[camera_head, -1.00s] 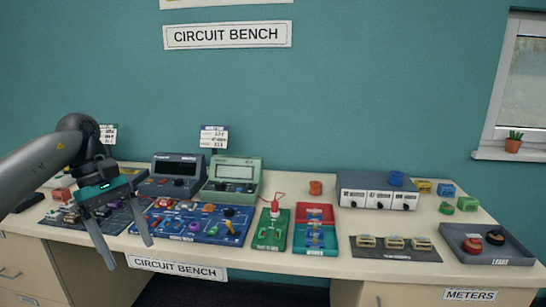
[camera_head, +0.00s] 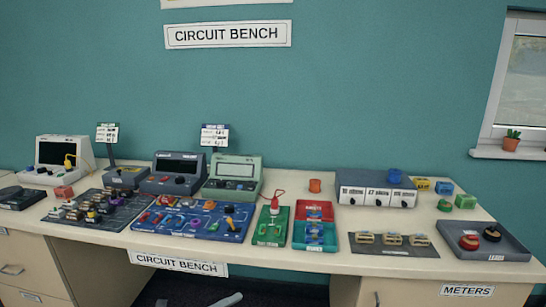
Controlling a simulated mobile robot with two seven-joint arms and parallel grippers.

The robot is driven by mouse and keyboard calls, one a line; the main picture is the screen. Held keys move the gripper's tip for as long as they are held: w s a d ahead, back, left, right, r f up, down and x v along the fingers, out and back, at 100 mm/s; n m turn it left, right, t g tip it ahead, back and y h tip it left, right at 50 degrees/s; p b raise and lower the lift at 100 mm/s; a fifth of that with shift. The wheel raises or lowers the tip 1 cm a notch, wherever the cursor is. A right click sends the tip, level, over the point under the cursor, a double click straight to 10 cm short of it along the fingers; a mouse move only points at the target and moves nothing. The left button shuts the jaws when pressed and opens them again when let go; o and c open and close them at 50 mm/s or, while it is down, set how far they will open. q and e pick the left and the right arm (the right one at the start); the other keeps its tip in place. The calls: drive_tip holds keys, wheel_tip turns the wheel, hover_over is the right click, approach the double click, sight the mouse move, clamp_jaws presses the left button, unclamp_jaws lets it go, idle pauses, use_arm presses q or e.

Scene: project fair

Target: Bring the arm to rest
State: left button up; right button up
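Neither arm is over the bench (camera_head: 330,262) now. A short grey piece, which looks like the tip of a finger of my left gripper (camera_head: 226,300), shows at the bottom edge, below the bench front. The rest of that arm is out of the picture, and I cannot see whether the gripper is open or shut. My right gripper is not in view.
Space above the bench is clear.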

use_arm(q)
drive_tip(key=s+a+f+n+g+y, duration=0.1)
drive_tip(key=s+a+f+n+y, duration=0.2)
drive_tip(key=s+f+n, duration=0.4)
drive_tip(key=s+a+f+n+y, duration=0.25)
drive_tip(key=s+f+n, duration=0.3)
drive_tip(key=f, duration=0.45)
drive_tip(key=s+a+f+n+g+y, duration=0.1)
drive_tip(key=s+a+f+n+y, duration=0.1)
drive_tip(key=s+f+n+y, duration=0.35)
drive_tip(key=s+f+n+g, duration=0.2)
drive_tip(key=s+f+n, duration=0.1)
drive_tip(key=s, duration=0.7)
drive_tip(key=s+f+n+g, duration=0.3)
drive_tip(key=s+f, duration=0.2)
drive_tip(key=s, duration=0.6)
drive_tip(key=s+f+n+g, duration=0.3)
drive_tip(key=s+f, duration=0.1)
drive_tip(key=s, duration=0.6)
drive_tip(key=shift+s+a+f+n+y, duration=0.15)
drive_tip(key=shift+s+a+n+y, duration=0.1)
drive_tip(key=shift+s+n+y, duration=0.15)
